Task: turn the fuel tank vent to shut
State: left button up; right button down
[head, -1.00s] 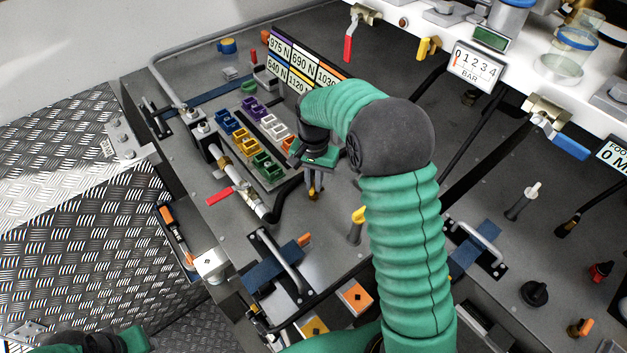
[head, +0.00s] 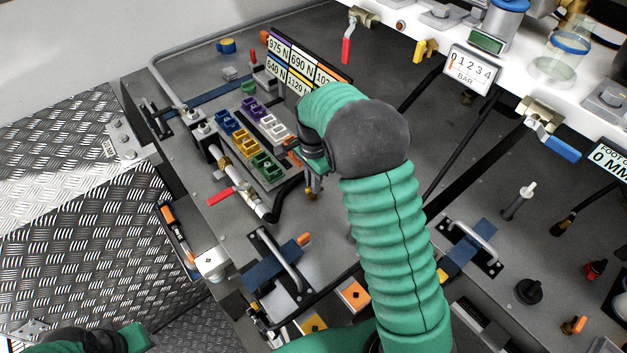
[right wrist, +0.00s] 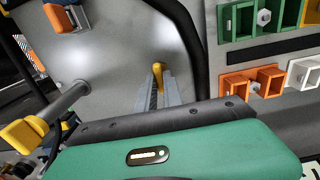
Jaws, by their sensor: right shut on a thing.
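My right gripper (head: 314,187) reaches down to the grey deck beside the coloured blocks. In the right wrist view its two fingers (right wrist: 161,92) are shut on a small yellow piece (right wrist: 158,72) low on the deck. That piece shows only partly, and I cannot tell its turn angle or whether it is the fuel tank vent. A second yellow handle (right wrist: 24,133) on a grey post stands apart at the left of the wrist view; my arm hides it in the head view. Part of my left arm's end (head: 135,338) shows at the bottom left, its fingers unseen.
Rows of coloured blocks (head: 265,163) stand beside the gripper. A red-handled valve (head: 221,197) and a black hose (head: 289,198) lie left of it. Blue straps with metal handles (head: 276,262) are nearer. A label board (head: 300,62) stands behind.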

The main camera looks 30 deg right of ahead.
jog(key=shift+w+r, duration=0.2)
jog(key=c, duration=1.6)
grip_release()
jog(key=shift+c, duration=0.2)
jog(key=shift+o, duration=0.8)
jog(key=shift+a+f, duration=0.1)
jog(key=shift+a, duration=0.05)
notch_tip(320, 180, up, 17)
jog(key=b, duration=0.3)
jog(key=shift+f, duration=0.15)
